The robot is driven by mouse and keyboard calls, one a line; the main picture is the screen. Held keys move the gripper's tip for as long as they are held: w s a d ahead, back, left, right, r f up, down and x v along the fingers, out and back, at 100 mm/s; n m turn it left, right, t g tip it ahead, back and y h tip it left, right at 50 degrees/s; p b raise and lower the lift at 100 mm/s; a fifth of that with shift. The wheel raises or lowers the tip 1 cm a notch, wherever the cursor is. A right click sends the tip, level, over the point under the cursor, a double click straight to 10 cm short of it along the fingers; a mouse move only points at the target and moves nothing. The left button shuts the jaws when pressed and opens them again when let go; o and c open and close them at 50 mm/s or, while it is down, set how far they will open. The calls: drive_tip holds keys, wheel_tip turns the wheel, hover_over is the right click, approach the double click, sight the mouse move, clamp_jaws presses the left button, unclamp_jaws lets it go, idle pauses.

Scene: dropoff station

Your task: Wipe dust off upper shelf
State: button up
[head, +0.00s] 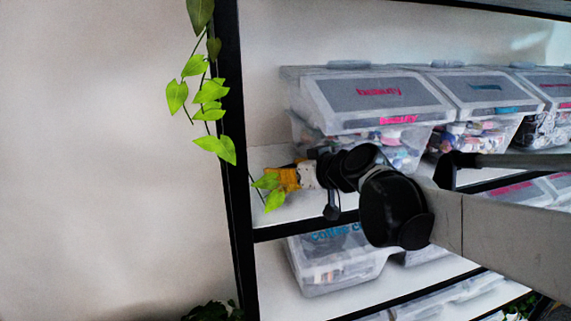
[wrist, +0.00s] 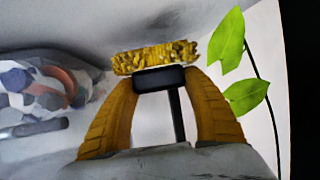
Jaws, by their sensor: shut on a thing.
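My gripper (wrist: 160,82) has yellow fingers, shut on the black grip of a brush or duster with a yellow fluffy head (wrist: 155,57). In the wrist view the yellow head is just beyond the fingertips, close to a pale surface. In the head view my gripper (head: 284,179) is at the left end of the upper shelf (head: 285,210), beside the black post and left of the beauty bin. The duster is hard to make out there. I cannot tell whether its head touches the shelf, and no dust is clearly visible.
Clear lidded bins, one labelled beauty (head: 380,92), stand on the upper shelf. Another bin (head: 335,262) sits on the shelf below. A leafy vine (head: 207,95) hangs by the black post (head: 232,150); its leaves (wrist: 228,42) are close right of my gripper in the wrist view.

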drive_tip(key=shift+f+b, duration=0.85)
drive_tip(key=shift+f, duration=0.35)
idle(0.5)
drive_tip(key=shift+w, duration=0.1)
